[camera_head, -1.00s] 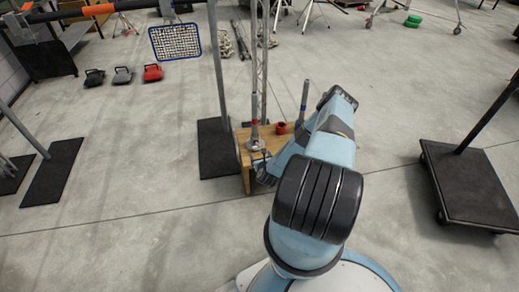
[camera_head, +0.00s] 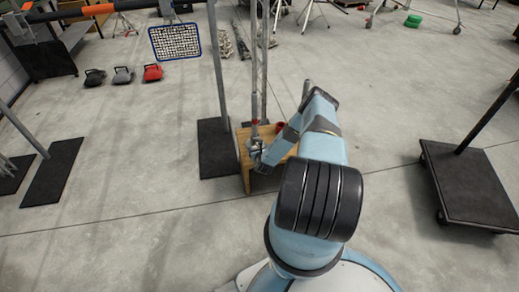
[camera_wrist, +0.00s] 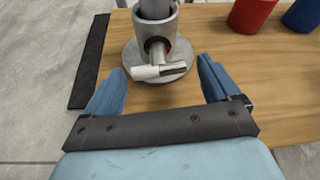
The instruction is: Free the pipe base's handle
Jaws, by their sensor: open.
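The pipe base in the wrist view is a round grey metal flange (camera_wrist: 130,58) with an upright collar (camera_wrist: 155,28) and a pipe standing in it. Its handle (camera_wrist: 160,71), a pale T-shaped bar on a short screw, sticks out of the collar toward me and lies slightly tilted across the flange's near edge. My gripper (camera_wrist: 162,76) is open, its blue fingers apart on the left and right of the handle, with nothing held between them. In the head view the pipe (camera_head: 255,107) rises from the wooden box, and my gripper is at its foot, hiding most of the base.
The base stands on a wooden box (camera_wrist: 225,58). A red cup (camera_wrist: 252,14) and a blue cup (camera_wrist: 303,16) stand on it at the right. A black floor plate with a pole (camera_head: 217,160) is close on the left. A black cart (camera_head: 470,185) is at the right.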

